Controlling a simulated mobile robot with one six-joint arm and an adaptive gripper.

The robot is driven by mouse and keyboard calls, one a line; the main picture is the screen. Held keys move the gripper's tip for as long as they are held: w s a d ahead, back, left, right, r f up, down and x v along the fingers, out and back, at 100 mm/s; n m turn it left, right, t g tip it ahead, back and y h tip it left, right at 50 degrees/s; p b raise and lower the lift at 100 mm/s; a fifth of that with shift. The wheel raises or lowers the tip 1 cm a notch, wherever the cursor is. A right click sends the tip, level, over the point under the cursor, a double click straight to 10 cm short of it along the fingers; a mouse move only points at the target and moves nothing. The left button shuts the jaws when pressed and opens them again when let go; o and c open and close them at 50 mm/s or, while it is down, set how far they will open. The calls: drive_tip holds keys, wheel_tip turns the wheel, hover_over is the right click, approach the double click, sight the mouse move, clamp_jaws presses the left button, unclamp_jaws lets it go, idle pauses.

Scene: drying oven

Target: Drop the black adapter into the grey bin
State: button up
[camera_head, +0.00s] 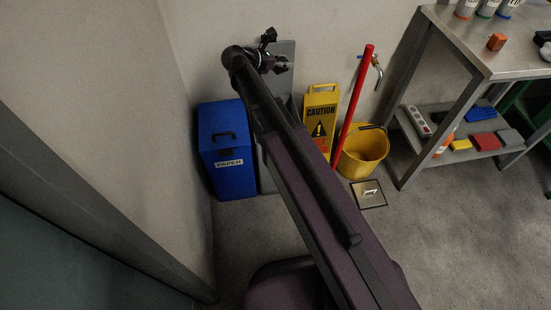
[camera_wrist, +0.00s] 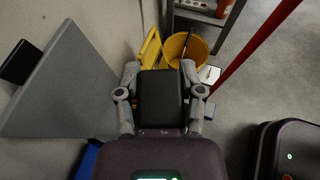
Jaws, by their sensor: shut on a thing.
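My gripper (camera_wrist: 160,75) is shut on the black adapter (camera_wrist: 160,98), a dark block between its two grey fingers in the wrist view. In the head view my gripper (camera_head: 275,52) is at the top centre, in front of an upright grey panel (camera_head: 287,82) that looks like the grey bin's raised lid. The grey bin (camera_head: 264,176) stands right of the blue paper bin, mostly hidden behind my arm. The grey panel also fills the left of the wrist view (camera_wrist: 70,90). The bin's opening is not visible, so I cannot tell whether the adapter is over it.
The blue paper bin (camera_head: 226,150) is shut. A yellow caution sign (camera_head: 319,120), a yellow bucket (camera_head: 362,155) and a red pole (camera_head: 354,100) stand to the right. A metal bench (camera_head: 465,45) is further right.

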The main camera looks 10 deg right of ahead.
drive_tip(key=w+f+b, duration=0.3)
drive_tip(key=f+b, duration=0.6)
drive_tip(key=f, duration=0.1)
drive_tip(key=w+d+f+b, duration=0.1)
drive_tip(key=w+f+b, duration=0.3)
drive_tip(key=f+b, duration=0.6)
drive_tip(key=shift+w+d+f, duration=0.15)
drive_tip(key=shift+w, duration=0.05)
wheel_tip(320, 180, down, 6)
drive_tip(key=b, duration=0.6)
drive_tip(key=o, duration=1.2)
drive_tip(key=shift+o, duration=0.2)
drive_tip(key=shift+r, duration=0.2)
